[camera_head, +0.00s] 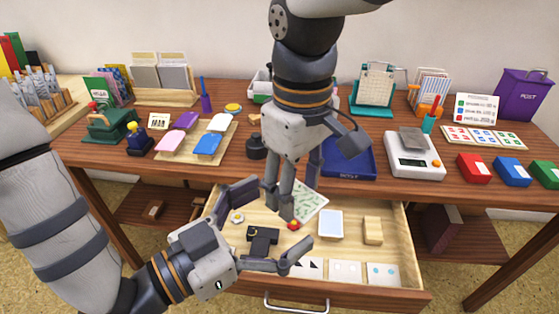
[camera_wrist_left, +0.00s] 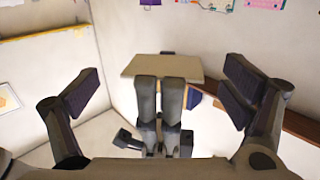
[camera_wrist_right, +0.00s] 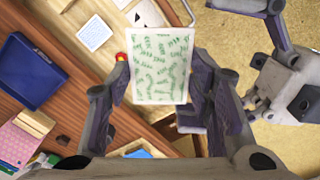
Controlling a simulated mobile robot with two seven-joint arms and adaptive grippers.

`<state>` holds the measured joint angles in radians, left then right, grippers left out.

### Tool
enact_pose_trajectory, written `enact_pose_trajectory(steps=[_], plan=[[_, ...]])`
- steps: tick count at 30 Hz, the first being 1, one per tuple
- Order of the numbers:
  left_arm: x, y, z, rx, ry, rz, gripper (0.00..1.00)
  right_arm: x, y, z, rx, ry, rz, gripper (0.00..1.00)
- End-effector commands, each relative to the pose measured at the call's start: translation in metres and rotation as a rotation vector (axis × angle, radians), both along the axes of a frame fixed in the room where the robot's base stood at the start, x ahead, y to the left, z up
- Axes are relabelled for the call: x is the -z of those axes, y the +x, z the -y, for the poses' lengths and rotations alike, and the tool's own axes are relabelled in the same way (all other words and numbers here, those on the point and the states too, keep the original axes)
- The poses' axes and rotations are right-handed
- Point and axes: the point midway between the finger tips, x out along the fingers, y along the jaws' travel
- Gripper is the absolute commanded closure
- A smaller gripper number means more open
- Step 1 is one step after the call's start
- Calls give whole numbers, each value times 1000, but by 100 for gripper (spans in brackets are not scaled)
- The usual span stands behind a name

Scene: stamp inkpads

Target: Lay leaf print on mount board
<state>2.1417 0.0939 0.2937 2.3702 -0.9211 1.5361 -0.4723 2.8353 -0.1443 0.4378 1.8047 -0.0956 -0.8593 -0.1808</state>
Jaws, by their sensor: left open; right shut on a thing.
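The leaf print (camera_head: 310,204) is a pale card with green leaf marks, tilted above the open drawer. My right gripper (camera_head: 292,196) points down and is shut on it. In the right wrist view the leaf print (camera_wrist_right: 160,62) faces me between the fingers. The left wrist view shows a plain beige board (camera_wrist_left: 162,66) at the right gripper's fingers, probably the print's back. My left gripper (camera_head: 276,215) is open and empty, its fingers spread close to the print and right gripper. I cannot tell which thing is the mount board.
The open drawer (camera_head: 415,255) holds a white card (camera_head: 331,224), a wooden block (camera_head: 373,231), a dark stamp (camera_head: 262,242) and patterned cards. Behind it on the table stand a blue tray (camera_head: 350,160), a scale (camera_head: 414,158) and a board of coloured pads (camera_head: 190,152).

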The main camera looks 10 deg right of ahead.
Motion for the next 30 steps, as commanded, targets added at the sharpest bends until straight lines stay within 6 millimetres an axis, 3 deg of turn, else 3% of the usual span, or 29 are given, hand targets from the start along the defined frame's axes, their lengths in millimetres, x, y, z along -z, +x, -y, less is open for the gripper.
enact_pose_trajectory(steps=[6, 17, 24, 28, 29, 30], plan=[[0, 20, 32, 0, 1, -1, 7, 0, 0, 0, 0, 0, 0, 63], [1, 25, 40, -1, 2, -3, 7, 0, 0, 0, 0, 0, 0, 63], [1, 24, 40, 1, 2, -3, 57, 0, 0, 0, -1, 1, 2, 62], [1, 24, 41, 3, 0, -4, 58, 0, 1, -1, -1, 3, 3, 62], [1, 24, 41, 3, 0, -4, 58, 0, 1, -1, -1, 3, 3, 44], [1, 23, 41, 4, 0, -4, 58, -1, 1, -1, -1, 3, 3, 35]])
